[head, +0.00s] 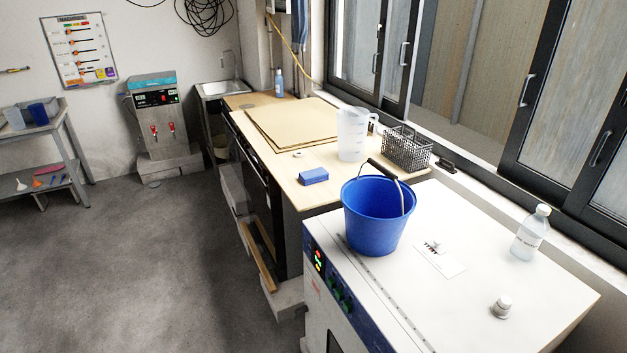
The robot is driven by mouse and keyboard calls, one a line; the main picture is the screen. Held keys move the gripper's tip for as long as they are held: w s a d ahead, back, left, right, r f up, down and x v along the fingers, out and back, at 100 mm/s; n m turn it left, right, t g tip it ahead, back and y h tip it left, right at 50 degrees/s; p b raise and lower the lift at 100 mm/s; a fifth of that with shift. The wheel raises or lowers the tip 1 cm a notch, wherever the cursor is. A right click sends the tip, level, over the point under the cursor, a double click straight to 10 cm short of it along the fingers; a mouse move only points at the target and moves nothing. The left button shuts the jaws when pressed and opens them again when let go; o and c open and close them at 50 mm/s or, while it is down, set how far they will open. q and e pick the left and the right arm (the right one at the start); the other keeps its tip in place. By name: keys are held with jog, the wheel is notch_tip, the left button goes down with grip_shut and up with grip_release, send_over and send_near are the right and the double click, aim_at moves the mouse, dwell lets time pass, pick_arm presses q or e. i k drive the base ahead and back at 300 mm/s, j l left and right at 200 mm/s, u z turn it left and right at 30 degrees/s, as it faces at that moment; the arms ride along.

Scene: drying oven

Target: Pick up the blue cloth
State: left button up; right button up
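A small, folded-looking blue block, which appears to be the blue cloth (313,176), lies flat on the wooden counter (290,193) near its front edge. It is just behind and left of the blue bucket (372,222), apart from it. Neither of my grippers shows in the head view.
The bucket stands on the white oven top (470,305), with a clear bottle (530,232) and a small knob (502,307) to its right. A measuring jug (351,135), wire basket (406,150) and flat boards (290,122) are on the counter. Open floor (130,260) lies left.

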aim_at(314, 175)
jog(key=k+j, duration=0.2)
jog(key=i+j, duration=0.3)
jog(key=i+j+z, duration=0.15)
jog(key=i+j, duration=0.15)
jog(key=j, duration=0.15)
jog(key=i+j, duration=0.3)
jog(key=j, duration=0.15)
jog(key=i+j+z, duration=0.15)
jog(key=j, duration=0.25)
jog(key=i+j, duration=0.35)
jog(key=j+z, duration=0.05)
jog(key=j, duration=0.05)
